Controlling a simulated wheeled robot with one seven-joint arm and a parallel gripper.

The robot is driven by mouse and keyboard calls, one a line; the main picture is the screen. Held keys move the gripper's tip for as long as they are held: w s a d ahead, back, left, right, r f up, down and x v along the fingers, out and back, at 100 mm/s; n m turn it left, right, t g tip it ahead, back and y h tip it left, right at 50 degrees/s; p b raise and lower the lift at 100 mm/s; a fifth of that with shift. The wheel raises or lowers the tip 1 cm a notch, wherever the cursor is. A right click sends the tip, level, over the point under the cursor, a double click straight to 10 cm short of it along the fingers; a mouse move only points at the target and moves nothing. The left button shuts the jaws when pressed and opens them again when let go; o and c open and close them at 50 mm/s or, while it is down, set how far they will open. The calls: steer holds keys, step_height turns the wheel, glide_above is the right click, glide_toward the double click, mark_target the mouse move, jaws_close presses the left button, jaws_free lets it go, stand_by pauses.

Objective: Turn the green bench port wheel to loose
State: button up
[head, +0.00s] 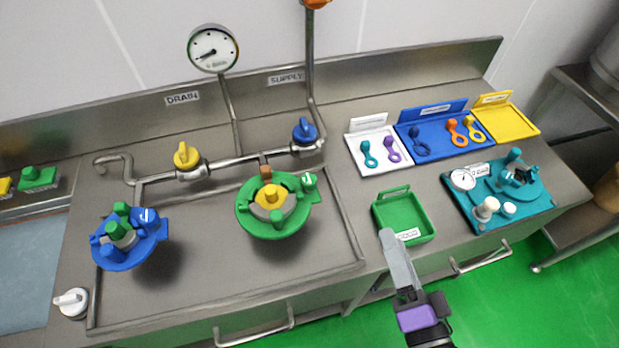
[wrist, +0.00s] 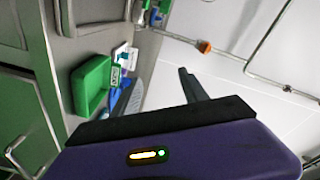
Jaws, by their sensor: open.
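The green bench port wheel (head: 249,222) sits on the steel bench left of centre in the head view. It has a yellow and grey hub (head: 270,199), and a green knob with a white mark (head: 309,180) at its right edge. I cannot read the wheel's setting. My gripper (head: 390,240) is open and empty, well to the right of the wheel and apart from it, over the bench's front edge by the green tray. The wrist view shows the gripper's dark finger (wrist: 190,86); the wheel cannot be made out there.
A blue wheel (head: 120,255) stands at the left. Pipes with a yellow valve (head: 187,156) and a blue valve (head: 304,134) run behind. The green tray (head: 405,217) is empty, also in the wrist view (wrist: 92,88). A teal panel (head: 470,208) lies at right.

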mark_target(313, 186)
steer(key=w+a+m+y, duration=0.2)
steer(key=w+a+m, duration=0.1)
steer(key=m, duration=0.3)
steer(key=w+a+f+m+g+y, duration=0.1)
steer(key=w+a+m+y, duration=0.1)
steer(key=m, duration=0.5)
steer(key=w+a+f+m+y, duration=0.1)
steer(key=w+a+m+y, duration=0.1)
steer(key=w+a+m, duration=0.2)
steer(key=shift+w+a+m+g, duration=0.2)
steer(key=shift+a+m, duration=0.2)
steer(key=shift+m, duration=0.3)
steer(key=shift+w+a+m+g, duration=0.1)
steer(key=shift+a+m+g, duration=0.2)
steer(key=shift+m, duration=0.4)
steer(key=shift+w+a+r, duration=0.15)
steer(key=shift+w+a, duration=0.1)
steer(key=shift+w, duration=0.1)
steer(key=p+x, duration=0.1)
steer(key=x, duration=0.5)
steer(key=shift+w+a, duration=0.2)
steer(key=shift+w, duration=0.2)
jaws_close()
